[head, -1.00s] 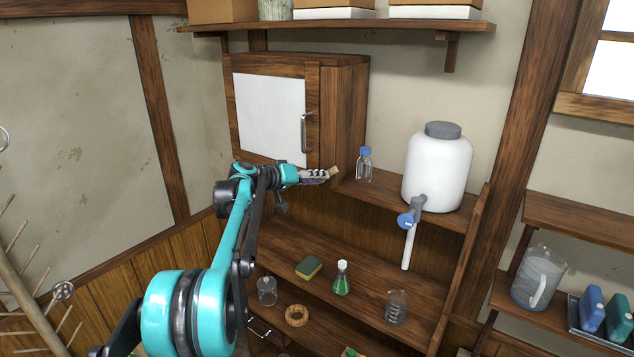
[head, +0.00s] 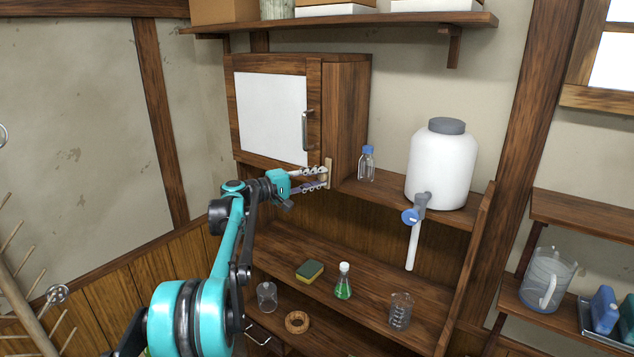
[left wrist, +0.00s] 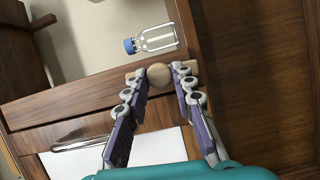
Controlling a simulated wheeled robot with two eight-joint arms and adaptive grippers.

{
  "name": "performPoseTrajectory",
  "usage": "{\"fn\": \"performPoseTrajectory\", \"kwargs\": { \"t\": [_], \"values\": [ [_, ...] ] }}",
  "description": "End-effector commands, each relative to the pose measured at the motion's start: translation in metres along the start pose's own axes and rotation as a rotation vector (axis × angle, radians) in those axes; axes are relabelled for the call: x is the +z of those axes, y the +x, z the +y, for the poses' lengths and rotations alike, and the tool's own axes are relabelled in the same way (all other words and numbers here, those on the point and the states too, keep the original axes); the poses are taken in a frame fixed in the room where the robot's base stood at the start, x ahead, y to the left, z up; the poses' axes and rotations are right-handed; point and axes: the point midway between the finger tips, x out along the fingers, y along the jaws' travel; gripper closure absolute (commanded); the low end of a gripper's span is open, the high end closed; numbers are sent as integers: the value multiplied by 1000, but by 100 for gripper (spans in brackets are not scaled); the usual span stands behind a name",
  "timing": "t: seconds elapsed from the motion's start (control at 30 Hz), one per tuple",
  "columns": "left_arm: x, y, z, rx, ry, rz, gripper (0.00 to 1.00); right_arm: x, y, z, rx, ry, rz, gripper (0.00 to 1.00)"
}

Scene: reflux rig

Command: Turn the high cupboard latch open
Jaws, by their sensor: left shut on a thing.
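The cupboard (head: 345,110) hangs on the wall, its door with a white panel (head: 270,115) and a metal handle (head: 307,130). The door looks closed. A small tan wooden latch (head: 328,170) stands upright at the door's lower right edge. My left gripper (head: 326,177) is at the latch, shut on it, one finger above and one below. In the left wrist view, the latch's round knob (left wrist: 159,75) sits between the fingertips of the left gripper (left wrist: 161,80); the fingers partly hide the bar behind it. My right gripper is not in view.
A blue-capped bottle (head: 367,163) stands just right of the cupboard, near the gripper. A white jug with a tap (head: 441,165) is further right. Below, a shelf holds a sponge (head: 310,271) and a green flask (head: 344,283). A high shelf (head: 350,22) runs above.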

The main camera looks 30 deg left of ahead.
Motion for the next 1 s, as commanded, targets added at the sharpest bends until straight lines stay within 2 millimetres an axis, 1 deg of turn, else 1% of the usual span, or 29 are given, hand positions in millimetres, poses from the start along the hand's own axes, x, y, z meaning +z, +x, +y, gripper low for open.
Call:
{"fn": "performPoseTrajectory", "kwargs": {
  "t": [0.3,0.73,0.77,0.8,0.83,1.0],
  "values": [
    [-1,0,-2,29,-72,2,100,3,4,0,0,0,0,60],
    [-1,0,-1,32,-79,2,100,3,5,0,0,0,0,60],
    [0,0,-1,32,-79,1,70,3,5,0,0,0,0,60],
    [0,0,-1,32,-79,1,59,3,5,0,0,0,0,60],
    [0,0,-1,32,-79,1,55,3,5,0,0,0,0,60],
    [0,0,-1,32,-78,1,55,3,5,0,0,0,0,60]
  ]
}}
